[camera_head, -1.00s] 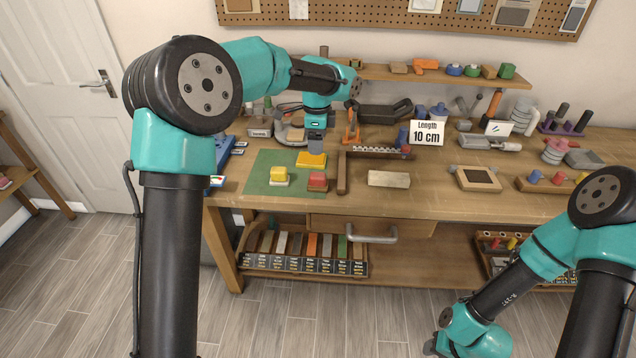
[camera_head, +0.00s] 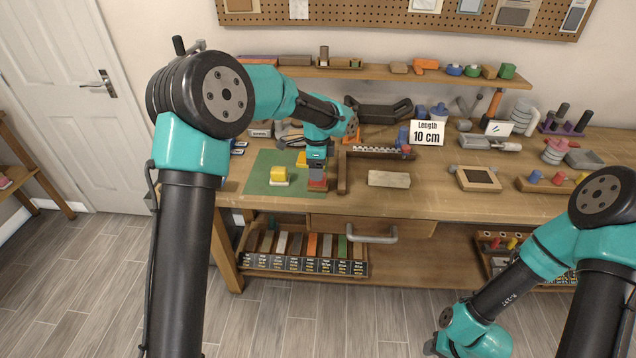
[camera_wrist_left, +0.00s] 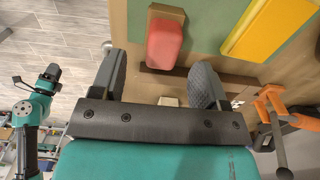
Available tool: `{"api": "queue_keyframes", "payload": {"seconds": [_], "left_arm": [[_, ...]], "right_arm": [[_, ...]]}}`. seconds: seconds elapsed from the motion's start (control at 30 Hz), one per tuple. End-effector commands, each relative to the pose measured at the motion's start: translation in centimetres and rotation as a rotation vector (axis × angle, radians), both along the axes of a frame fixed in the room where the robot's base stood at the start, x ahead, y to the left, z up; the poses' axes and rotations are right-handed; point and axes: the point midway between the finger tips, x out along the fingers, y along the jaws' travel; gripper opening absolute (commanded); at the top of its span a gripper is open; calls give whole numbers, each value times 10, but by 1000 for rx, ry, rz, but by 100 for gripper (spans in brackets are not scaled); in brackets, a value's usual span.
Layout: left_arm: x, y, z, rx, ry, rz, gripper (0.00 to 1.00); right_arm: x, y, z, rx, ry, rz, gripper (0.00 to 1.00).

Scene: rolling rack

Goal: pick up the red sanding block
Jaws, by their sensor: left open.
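The red sanding block (camera_head: 317,185) sits at the right edge of the green mat (camera_head: 257,182) on the bench. My left gripper (camera_head: 317,178) points down over it and hides most of it in the head view. In the left wrist view the red block (camera_wrist_left: 164,43) shows whole, beyond and between the two spread fingers of my left gripper (camera_wrist_left: 160,78). The fingers are open with nothing between them. I cannot tell the exact height of the fingertips over the block. My right arm is folded at the lower right, its gripper not visible.
A flat yellow-orange piece (camera_head: 302,159) lies behind, partly hidden. A brown wooden square (camera_head: 343,172) is close on the right, then a wooden block (camera_head: 389,179). Bare bench lies in front.

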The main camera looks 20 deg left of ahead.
Motion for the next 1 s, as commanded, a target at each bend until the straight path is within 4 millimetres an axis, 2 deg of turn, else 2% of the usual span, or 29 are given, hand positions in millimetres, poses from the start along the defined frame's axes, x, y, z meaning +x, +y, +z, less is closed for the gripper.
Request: {"api": "queue_keyframes", "payload": {"seconds": [0.4, 0.93, 1.0], "left_arm": [[3, 0, -48, 0, 3, 0, 68], [4, -1, -50, 0, 1, 0, 68], [4, -1, -50, 0, 1, 0, 62]], "right_arm": [[0, 0, 0, 0, 0, 0, 43], [0, 0, 0, 0, 0, 0, 43], [0, 0, 0, 0, 0, 0, 43]]}}
